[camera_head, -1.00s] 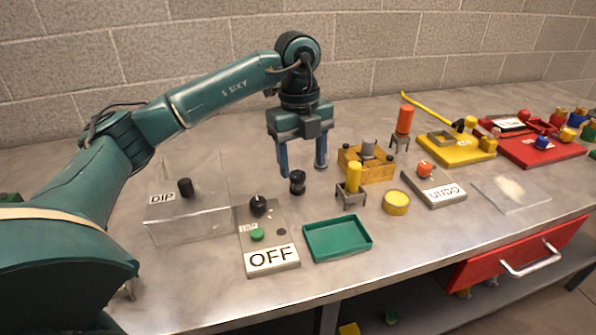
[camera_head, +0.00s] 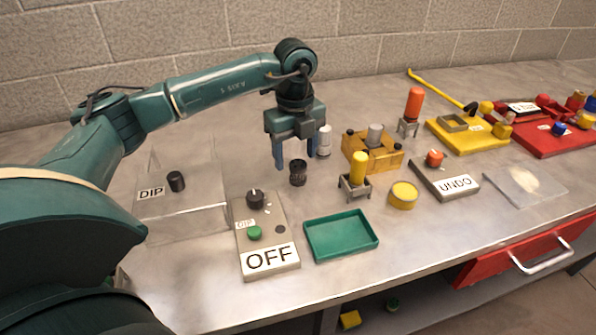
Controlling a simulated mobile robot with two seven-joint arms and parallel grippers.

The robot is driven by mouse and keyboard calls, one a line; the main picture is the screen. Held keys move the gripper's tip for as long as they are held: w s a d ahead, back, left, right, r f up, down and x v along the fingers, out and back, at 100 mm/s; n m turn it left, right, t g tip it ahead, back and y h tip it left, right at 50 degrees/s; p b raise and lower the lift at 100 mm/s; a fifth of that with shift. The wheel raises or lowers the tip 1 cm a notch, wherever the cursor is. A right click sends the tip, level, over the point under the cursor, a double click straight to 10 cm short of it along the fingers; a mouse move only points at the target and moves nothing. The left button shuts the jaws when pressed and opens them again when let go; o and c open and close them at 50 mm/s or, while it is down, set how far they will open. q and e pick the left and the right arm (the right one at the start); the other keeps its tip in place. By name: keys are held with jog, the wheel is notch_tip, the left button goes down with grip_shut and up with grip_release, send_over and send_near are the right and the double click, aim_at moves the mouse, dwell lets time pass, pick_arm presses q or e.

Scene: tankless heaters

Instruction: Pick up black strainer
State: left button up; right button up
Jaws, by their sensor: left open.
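The black strainer (camera_head: 298,174), a small dark cylinder, stands upright on the metal worktop in the head view. My left gripper (camera_head: 295,158) points down just above and behind it in the picture. Its blue fingers are apart, with nothing held between them. The strainer's top shows close to the fingertips; I cannot tell whether they touch or straddle it. My right gripper is out of view.
A grey-white cylinder (camera_head: 324,142) stands just right of the gripper. The OFF switch box (camera_head: 269,259) and green tray (camera_head: 341,236) lie in front. A clear DIP box (camera_head: 203,221) is left; a yellow block (camera_head: 386,161) is right.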

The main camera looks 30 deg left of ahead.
aim_at(298, 164)
pick_arm(q)
jog(key=f, duration=0.5)
jog(key=shift+w+d+f+p, duration=0.1)
jog(key=shift+w+d+p, duration=0.05)
jog(key=shift+w+p, duration=0.2)
jog(key=c, duration=1.1)
